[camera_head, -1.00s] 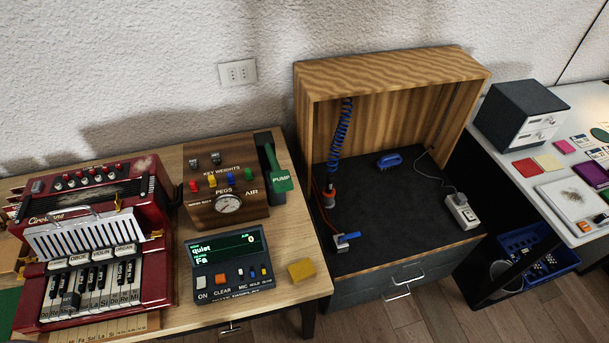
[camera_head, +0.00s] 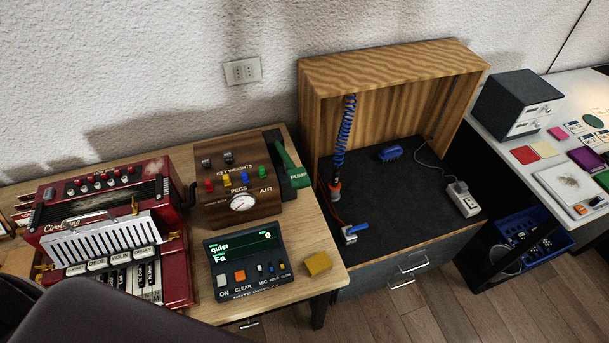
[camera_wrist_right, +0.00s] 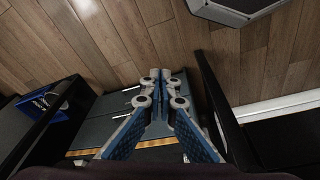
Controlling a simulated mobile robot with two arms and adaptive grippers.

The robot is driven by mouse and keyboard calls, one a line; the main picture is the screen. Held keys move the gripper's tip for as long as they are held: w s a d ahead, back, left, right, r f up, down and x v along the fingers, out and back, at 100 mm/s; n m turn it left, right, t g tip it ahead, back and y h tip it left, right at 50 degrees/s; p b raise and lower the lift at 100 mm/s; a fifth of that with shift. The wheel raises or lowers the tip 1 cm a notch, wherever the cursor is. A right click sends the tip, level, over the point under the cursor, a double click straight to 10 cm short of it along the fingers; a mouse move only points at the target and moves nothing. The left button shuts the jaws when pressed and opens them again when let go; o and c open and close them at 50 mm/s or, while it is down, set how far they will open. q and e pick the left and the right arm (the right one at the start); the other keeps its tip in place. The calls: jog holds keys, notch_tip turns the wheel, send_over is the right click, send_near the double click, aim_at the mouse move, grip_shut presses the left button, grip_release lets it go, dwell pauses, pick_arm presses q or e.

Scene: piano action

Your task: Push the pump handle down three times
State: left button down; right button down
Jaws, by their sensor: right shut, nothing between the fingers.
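The green pump handle (camera_head: 291,169), marked PUMP, sits on a black block at the right side of the wooden box (camera_head: 230,207) with pegs and an air gauge (camera_head: 243,202). The handle slants down toward the front right. My right gripper (camera_wrist_right: 160,76) shows only in its wrist view, shut and empty, over the floor and a dark drawer unit, apart from the handle. My left gripper is not in either view.
A red accordion (camera_head: 110,230) stands left of the box. A tuner (camera_head: 245,257) and a yellow block (camera_head: 318,263) lie in front. Right of the handle is an open wooden cabinet (camera_head: 312,130) with a blue coiled hose (camera_head: 345,135). A dark part of me covers the lower left.

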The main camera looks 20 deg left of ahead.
jog(key=w+a+r+t+y+p, duration=0.15)
jog(key=w+a+r, duration=0.3)
jog(key=r, duration=0.85)
jog(key=w+a+r+t, duration=0.3)
jog(key=w+r, duration=0.3)
jog(key=r, duration=0.6)
jog(key=w+a+r+n+t+y, duration=0.2)
jog(key=a+r+y, duration=0.1)
jog(key=a+r, duration=0.7)
jog(key=w+a+r+n+t+y, duration=0.2)
jog(key=a+r+t+y, duration=0.1)
jog(key=a+r, duration=0.7)
jog(key=shift+w+a+r+n+t+y, duration=0.15)
jog(key=shift+a+r+n+t+y, duration=0.2)
jog(key=shift+r, duration=0.55)
jog(key=shift+w+a, duration=0.1)
